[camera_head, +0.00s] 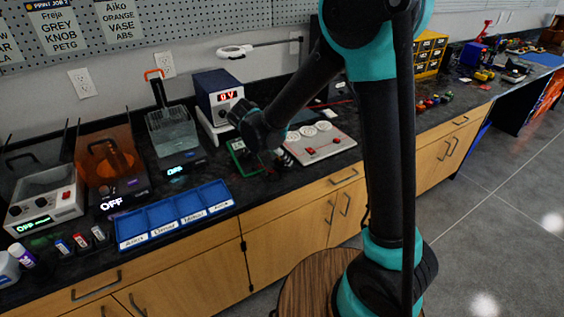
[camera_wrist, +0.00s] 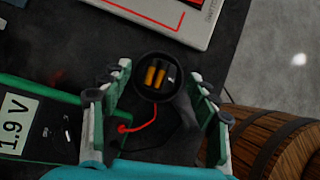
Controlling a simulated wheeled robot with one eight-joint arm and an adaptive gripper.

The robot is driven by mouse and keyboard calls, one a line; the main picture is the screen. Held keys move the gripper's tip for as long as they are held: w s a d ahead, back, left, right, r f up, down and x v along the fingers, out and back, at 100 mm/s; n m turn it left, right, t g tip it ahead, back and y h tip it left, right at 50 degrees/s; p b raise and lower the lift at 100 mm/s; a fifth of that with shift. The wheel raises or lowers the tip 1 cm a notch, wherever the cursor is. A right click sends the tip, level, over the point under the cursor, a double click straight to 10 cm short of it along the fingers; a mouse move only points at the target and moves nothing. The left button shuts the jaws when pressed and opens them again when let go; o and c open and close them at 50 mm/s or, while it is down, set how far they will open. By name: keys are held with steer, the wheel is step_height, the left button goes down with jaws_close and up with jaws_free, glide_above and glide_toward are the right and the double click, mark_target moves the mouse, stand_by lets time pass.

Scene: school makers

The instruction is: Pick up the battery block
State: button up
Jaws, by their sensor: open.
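The battery block (camera_wrist: 158,76) is a dark, round-looking holder with orange and black cells in it, seen from above in the wrist view. A red wire runs from its lower side towards the green meter. My gripper (camera_wrist: 160,88) is open, with one finger left of the block and the other right of it. The block shows between the fingertips; I cannot tell whether either finger touches it. In the head view my gripper (camera_head: 276,152) is low over the counter, and I cannot make out the block there.
A green meter (camera_wrist: 40,118) reading 1.9 V lies close to my left finger; it also shows in the head view (camera_head: 238,148). A white panel (camera_head: 312,142) with round parts lies to the right. The blue labelled tray (camera_head: 135,243) is at the counter's front edge.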

steer(key=shift+w+d+f, duration=0.1)
steer(key=shift+d+f, duration=0.05)
steer(key=shift+f, duration=0.2)
steer(key=shift+c, duration=0.2)
steer(key=c, duration=1.3)
steer(key=shift+c, duration=0.2)
steer(key=shift+r, duration=0.15)
step_height(320, 180, up, 20)
